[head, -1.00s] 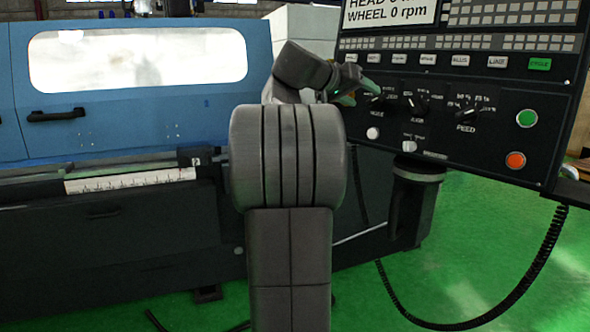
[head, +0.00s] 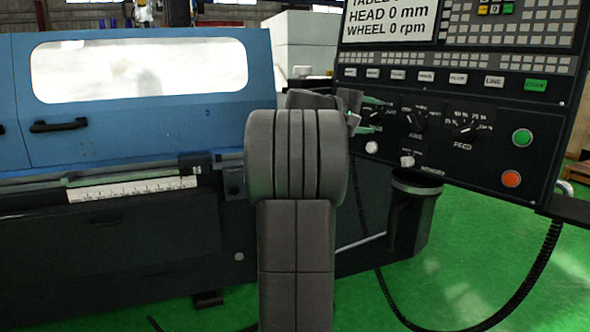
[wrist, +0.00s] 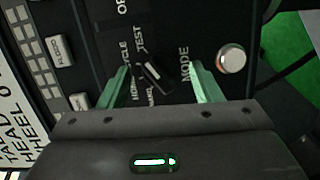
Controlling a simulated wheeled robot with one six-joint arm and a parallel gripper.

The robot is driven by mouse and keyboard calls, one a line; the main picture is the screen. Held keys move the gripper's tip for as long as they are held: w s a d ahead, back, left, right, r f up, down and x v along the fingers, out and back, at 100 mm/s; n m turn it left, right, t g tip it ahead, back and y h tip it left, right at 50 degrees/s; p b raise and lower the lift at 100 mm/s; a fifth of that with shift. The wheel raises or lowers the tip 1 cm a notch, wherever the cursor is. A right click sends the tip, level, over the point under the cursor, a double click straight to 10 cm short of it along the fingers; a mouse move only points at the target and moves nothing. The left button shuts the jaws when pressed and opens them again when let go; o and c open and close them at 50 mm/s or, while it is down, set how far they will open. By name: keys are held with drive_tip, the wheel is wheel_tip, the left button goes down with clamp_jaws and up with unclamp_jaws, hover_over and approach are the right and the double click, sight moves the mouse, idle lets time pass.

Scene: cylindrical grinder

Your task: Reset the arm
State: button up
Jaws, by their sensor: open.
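My gripper (head: 368,115) is at the left part of the control panel (head: 440,165), partly hidden behind my own arm in the head view. In the wrist view my gripper (wrist: 160,68) shows two green fingers spread apart, with nothing held between them. The black MODE knob (wrist: 157,72) appears between the fingers, with a visible gap on each side. A round white button (wrist: 231,60) is to the right of the right finger.
The panel carries two more knobs (head: 414,121) (head: 465,126), a green button (head: 522,138) and an orange button (head: 511,179). The blue grinder cover (head: 140,125) stands at left. A black cable (head: 540,260) hangs at right over open green floor (head: 400,290).

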drive_tip(key=n+t+h+p, duration=0.1)
drive_tip(key=n+p, duration=0.3)
drive_tip(key=n, duration=0.3)
drive_tip(key=shift+r, duration=0.15)
drive_tip(key=shift+f+n+t+p, duration=0.15)
drive_tip(key=shift+n+t+p, duration=0.1)
drive_tip(key=shift+n+p, duration=0.55)
drive_tip(key=shift+f+n+t+p, duration=0.1)
drive_tip(key=shift+n+t+p, duration=0.3)
drive_tip(key=shift+n, duration=0.7)
drive_tip(key=shift+s+g, duration=0.15)
drive_tip(key=shift+g, duration=0.1)
